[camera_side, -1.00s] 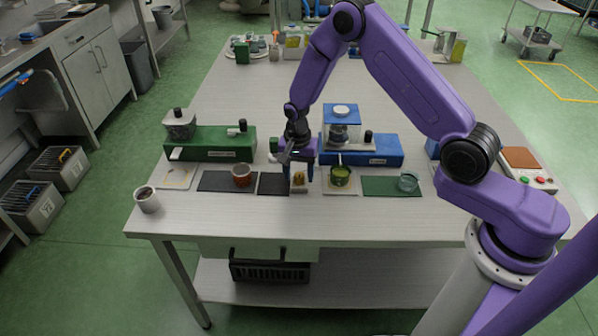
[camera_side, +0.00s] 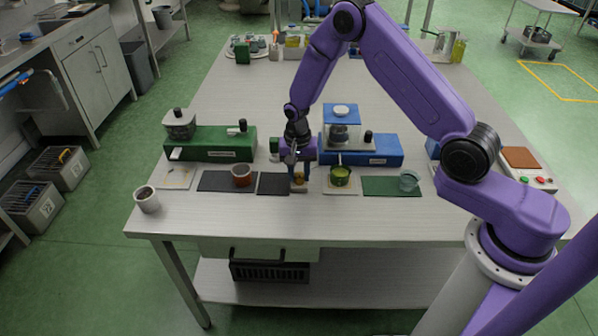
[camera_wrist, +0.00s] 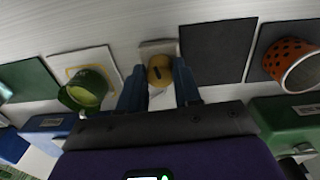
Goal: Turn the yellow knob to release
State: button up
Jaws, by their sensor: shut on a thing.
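The yellow knob (camera_wrist: 160,68) sits on a small pale base and has a dark slot mark on its face. In the side view the yellow knob (camera_side: 298,176) is low between the fingertips and partly covered by them. My gripper (camera_wrist: 157,82) points down at it with one blue finger on each side. In the side view my gripper (camera_side: 298,174) is upright over the base, shut on the knob.
A green cup (camera_wrist: 86,90) on a pale mat stands close on one side. An orange spotted cup (camera_side: 241,175) stands beyond a dark mat (camera_side: 273,184). Blue (camera_side: 384,150) and green (camera_side: 211,142) machines stand behind.

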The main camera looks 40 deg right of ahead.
aim_at(300, 176)
jog(key=n, duration=1.2)
jog(key=shift+n, duration=0.3)
jog(key=shift+d+n, duration=0.1)
jog(key=shift+n, duration=1.4)
jog(key=o, duration=1)
jog(key=shift+o, duration=0.2)
notch_tip(300, 176, up, 17)
jog(key=shift+s+a+r, duration=0.2)
